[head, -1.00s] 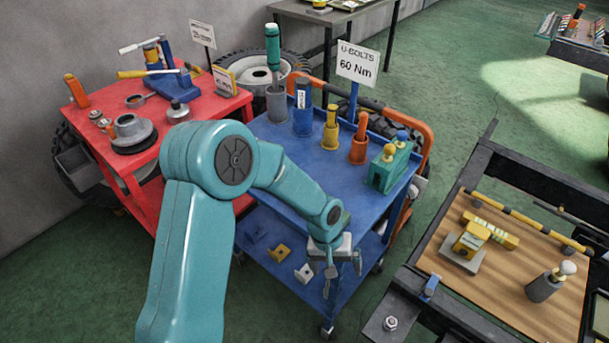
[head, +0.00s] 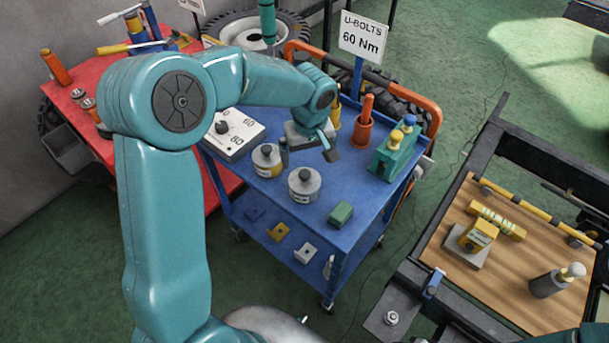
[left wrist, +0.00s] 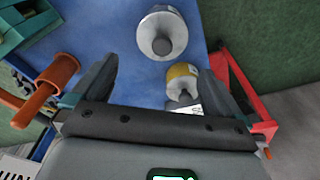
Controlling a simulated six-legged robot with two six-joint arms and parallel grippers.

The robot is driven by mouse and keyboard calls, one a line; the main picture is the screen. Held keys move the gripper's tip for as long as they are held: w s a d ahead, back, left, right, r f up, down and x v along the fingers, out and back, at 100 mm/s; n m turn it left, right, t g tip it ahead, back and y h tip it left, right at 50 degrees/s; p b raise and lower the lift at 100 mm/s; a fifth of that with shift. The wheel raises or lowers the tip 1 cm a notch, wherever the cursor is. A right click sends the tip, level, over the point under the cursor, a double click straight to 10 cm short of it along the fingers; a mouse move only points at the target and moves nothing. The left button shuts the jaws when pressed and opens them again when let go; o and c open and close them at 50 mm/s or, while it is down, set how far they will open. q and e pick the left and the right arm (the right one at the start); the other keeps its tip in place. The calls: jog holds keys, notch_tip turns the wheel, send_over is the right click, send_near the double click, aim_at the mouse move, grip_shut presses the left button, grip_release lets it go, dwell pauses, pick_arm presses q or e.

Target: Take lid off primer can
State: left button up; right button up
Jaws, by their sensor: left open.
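Two small cans with dark round knobs on top stand upright on the blue cart's top (head: 260,205). One is pale grey (head: 304,190); the other has a yellow band (head: 264,167). I cannot read which is the primer can. My left gripper (head: 308,150) is open and empty above the cart, beyond the grey can. In the left wrist view the grey can (left wrist: 160,18) and the yellow-banded can (left wrist: 181,71) show beyond and between the spread fingers (left wrist: 160,72), apart from them. My right gripper is not in view.
A white dial box (head: 238,140) is left of the cans, a green block (head: 341,213) right. An orange cup with a handle (head: 364,130) and a green rack (head: 393,158) stand behind. A red table (head: 75,120) is at left, a wooden-topped bench (head: 500,275) at right.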

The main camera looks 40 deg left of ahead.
aim_at(305, 173)
pick_arm(q)
notch_tip(305, 173, down, 3)
jog(key=shift+r, duration=0.1)
jog(key=shift+s+f, duration=0.2)
jog(key=shift+f, duration=0.15)
jog(key=f, duration=0.1)
jog(key=f+p, duration=0.1)
jog(key=f, duration=0.2)
jog(key=shift+w+a+f+p, duration=0.2)
jog(key=shift+w+a+p, duration=0.1)
jog(key=shift+a+f, duration=0.15)
jog(key=shift+f, duration=0.4)
jog(key=c, duration=0.7)
